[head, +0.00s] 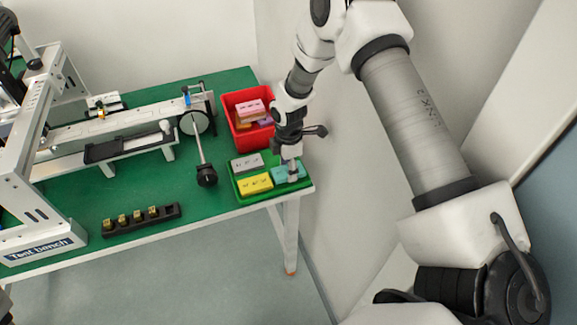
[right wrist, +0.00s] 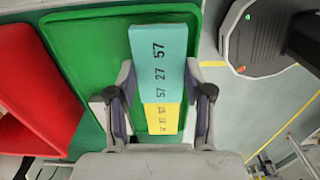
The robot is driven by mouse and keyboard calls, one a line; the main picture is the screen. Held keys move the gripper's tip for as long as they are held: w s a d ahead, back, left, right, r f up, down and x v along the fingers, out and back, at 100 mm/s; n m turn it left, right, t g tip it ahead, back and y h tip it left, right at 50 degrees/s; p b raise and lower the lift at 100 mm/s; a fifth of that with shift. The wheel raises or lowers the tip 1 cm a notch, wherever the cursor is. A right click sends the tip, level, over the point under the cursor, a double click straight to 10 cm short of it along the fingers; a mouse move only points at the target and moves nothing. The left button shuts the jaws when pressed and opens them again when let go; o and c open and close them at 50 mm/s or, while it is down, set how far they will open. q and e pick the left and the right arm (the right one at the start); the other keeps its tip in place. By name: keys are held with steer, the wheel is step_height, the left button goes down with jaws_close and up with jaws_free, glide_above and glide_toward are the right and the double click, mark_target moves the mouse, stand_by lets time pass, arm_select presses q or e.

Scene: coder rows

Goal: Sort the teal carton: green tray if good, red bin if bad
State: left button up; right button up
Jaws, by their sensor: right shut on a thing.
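The teal carton (head: 290,175) is at the right end of the green tray (head: 237,190), by the table corner. My right gripper (head: 290,163) reaches down from above and is shut on it. In the right wrist view the teal carton (right wrist: 160,50) sits between the fingers (right wrist: 158,90), with "57 27 57" printed on its face. I cannot tell whether it touches the tray floor. The red bin (head: 229,122) stands just behind the tray and holds several cartons, one of them pink. My left gripper is not in view.
A yellow carton (head: 255,183) and a grey carton (head: 247,163) lie in the green tray. A black-based stand (head: 206,175) with a rod is left of the tray. A black strip of brass parts (head: 141,219) lies near the front edge. The wall is close on the right.

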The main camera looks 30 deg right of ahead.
steer(key=shift+f, duration=0.45)
steer(key=o, duration=0.9)
